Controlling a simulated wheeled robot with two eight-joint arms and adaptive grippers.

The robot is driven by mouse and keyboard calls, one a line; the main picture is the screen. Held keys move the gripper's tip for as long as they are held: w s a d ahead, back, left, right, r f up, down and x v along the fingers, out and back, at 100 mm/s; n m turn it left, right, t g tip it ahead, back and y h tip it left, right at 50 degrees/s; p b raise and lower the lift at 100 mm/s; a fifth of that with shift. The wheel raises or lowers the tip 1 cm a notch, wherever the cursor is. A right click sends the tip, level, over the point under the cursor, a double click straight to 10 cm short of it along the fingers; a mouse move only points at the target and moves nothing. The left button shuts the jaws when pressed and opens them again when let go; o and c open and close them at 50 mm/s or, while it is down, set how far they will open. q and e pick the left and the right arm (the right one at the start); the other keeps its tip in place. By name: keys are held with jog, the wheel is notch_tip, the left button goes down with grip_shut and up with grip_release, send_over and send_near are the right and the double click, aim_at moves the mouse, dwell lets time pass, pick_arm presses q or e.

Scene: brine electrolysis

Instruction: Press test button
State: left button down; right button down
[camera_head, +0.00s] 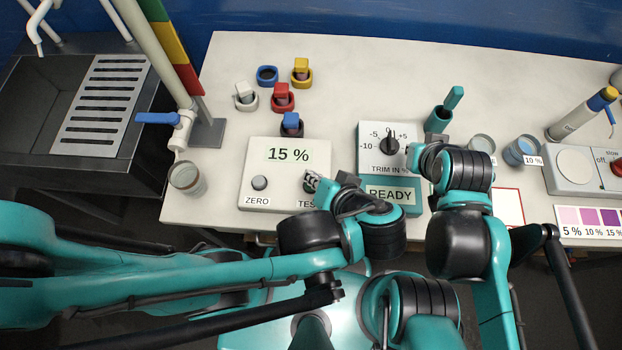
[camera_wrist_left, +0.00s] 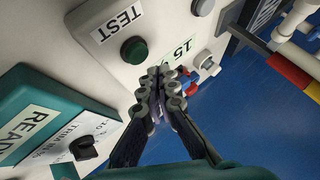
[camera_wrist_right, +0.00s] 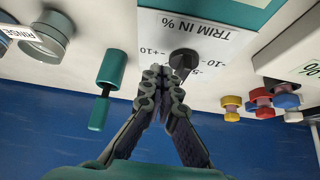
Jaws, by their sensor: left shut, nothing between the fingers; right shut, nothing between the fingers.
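The box's display reads 15 % (camera_head: 288,155). My left gripper (camera_head: 314,180) is at the TEST corner of the box and hides most of the button in the head view. In the left wrist view its shut, empty fingertips (camera_wrist_left: 160,78) are beside the button; I cannot tell whether they touch the box. My right gripper is shut and empty, its fingertips (camera_wrist_right: 162,76) near the black trim knob (camera_wrist_right: 184,60).
The ZERO button (camera_head: 260,183) is on the same box. A trim panel (camera_head: 374,160) with a READY display (camera_head: 390,194) stands to the right. Coloured plugs (camera_head: 282,97) are behind the box. A glass beaker (camera_head: 186,178) is left, a teal tool (camera_head: 440,118) right.

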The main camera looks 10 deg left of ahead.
pick_arm(q)
notch_tip(320, 180, up, 4)
jog(key=p, duration=0.3)
jog(key=shift+r, duration=0.15)
jog(key=shift+a, duration=0.1)
dwell(0.6)
jog(key=shift+w+a+f, duration=0.25)
jog(key=shift+a+f, duration=0.05)
jog(key=w+a+g+h, duration=0.1)
jog(key=a, duration=0.1)
jog(key=w+a+f+g+h, duration=0.1)
jog(key=w+a+f+h, duration=0.1)
jog(key=a, duration=0.1)
jog(key=shift+w+a+f+g, duration=0.1)
jog(key=shift+w+a+g, duration=0.2)
jog(key=shift+a+g, duration=0.1)
jog(key=w+a+r+n+t+h, duration=0.1)
jog(key=w+a+r+t+h, duration=0.1)
jog(key=a, duration=0.6)
jog(key=shift+w+r+t+h, duration=0.35)
jog(key=shift+w+r, duration=0.45)
jog(key=shift+w, duration=0.45)
